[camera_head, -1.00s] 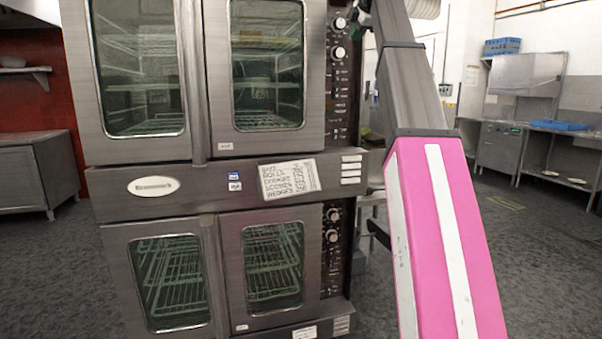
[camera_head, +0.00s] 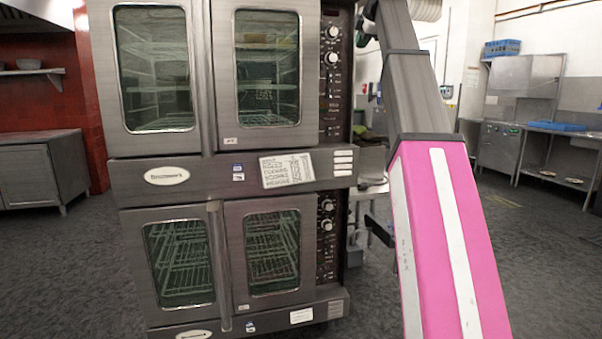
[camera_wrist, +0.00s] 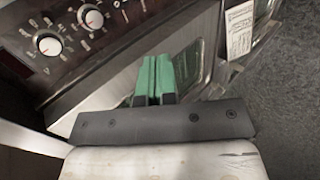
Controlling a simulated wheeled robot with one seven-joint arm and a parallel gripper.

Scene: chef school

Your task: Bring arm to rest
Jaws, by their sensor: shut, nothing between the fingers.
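My arm, pink and grey, reaches up along the right of the double oven (camera_head: 270,180) in the head view. My gripper is out of sight there. In the wrist view my gripper (camera_wrist: 154,62) shows two green fingers side by side, shut with nothing between them. They point towards the oven's front, beside its dark control panel with knobs (camera_wrist: 70,35). I cannot tell how far the fingertips are from the oven. All the oven doors look closed.
A steel cabinet (camera_head: 40,175) stands at the left by a red wall. At the right are a steel counter (camera_head: 560,130) and a dishwashing machine (camera_head: 497,145). The dark floor (camera_head: 65,265) is clear at the left and around the right side.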

